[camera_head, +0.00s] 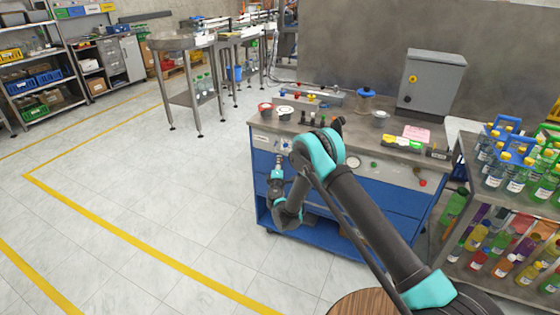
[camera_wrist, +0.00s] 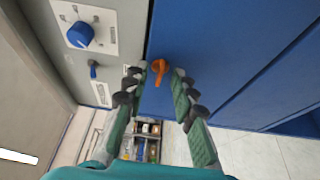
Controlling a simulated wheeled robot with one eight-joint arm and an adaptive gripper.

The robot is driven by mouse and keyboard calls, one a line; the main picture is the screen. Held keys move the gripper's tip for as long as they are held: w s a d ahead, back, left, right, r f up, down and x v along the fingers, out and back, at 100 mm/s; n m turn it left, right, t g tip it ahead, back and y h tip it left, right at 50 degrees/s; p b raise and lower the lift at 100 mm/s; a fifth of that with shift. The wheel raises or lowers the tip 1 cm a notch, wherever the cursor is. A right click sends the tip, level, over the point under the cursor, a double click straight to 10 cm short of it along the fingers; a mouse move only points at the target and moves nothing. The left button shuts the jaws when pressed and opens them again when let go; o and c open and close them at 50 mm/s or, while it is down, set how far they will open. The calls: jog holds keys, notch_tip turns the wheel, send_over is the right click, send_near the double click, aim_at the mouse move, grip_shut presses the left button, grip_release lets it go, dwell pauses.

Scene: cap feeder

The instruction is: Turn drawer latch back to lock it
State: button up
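The orange drawer latch (camera_wrist: 159,67) is on a blue drawer front (camera_wrist: 215,50), near its edge beside the grey panel. Its short handle points downward and slightly left in the wrist view. My gripper (camera_wrist: 160,72) is open, with one dark-padded finger on each side of the latch. Gaps show between latch and fingers; I cannot tell whether the tips reach its depth. In the head view my gripper (camera_head: 278,162) is at the left front of the blue bench, and the latch cannot be made out there.
A grey panel (camera_wrist: 118,20) beside the drawer carries a blue rotary knob (camera_wrist: 80,34) and a small blue lever (camera_wrist: 93,69), close to the left finger. A container with bottles (camera_wrist: 140,143) shows below. A bottle rack (camera_head: 510,170) stands right of the bench; the floor at left is clear.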

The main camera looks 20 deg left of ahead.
jog(key=shift+c, duration=0.6)
grip_shut()
jog(key=n+g+h, duration=0.1)
jog(key=n+h, duration=0.1)
jog(key=n, duration=0.2)
jog(key=n+g+h, duration=0.1)
jog(key=n+h, duration=0.1)
jog(key=n, duration=0.3)
jog(key=a+r+n+g+h, duration=0.1)
jog(key=n+h, duration=0.1)
jog(key=n, duration=0.2)
jog(key=shift+n+g+h, duration=0.3)
jog(key=shift+g, duration=0.1)
dwell(0.5)
